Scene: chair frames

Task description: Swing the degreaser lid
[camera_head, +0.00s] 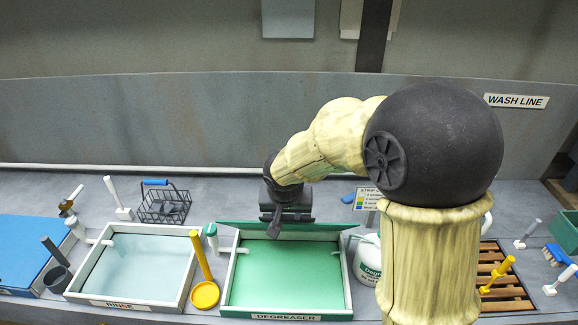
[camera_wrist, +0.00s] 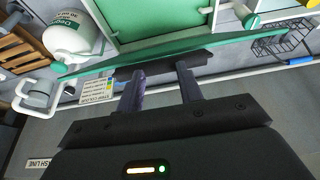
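The degreaser tray (camera_head: 285,275) is a white-rimmed bin with green liquid, labelled DEGREASER. Its green lid (camera_head: 240,229) shows as a narrow panel standing up along the tray's far edge. In the wrist view the lid (camera_wrist: 225,46) is a green strip seen nearly edge-on. My gripper (camera_head: 286,216) is at the middle of the lid's top edge. In the wrist view the two fingers of my gripper (camera_wrist: 162,85) are spread apart, with a dark bar across their tips, beside the lid. I cannot tell whether the tips touch the lid.
A white degreaser jug (camera_head: 366,262) stands close on the right. A wire basket (camera_head: 164,205) is at the back left. The wall (camera_head: 200,120) rises behind the bench.

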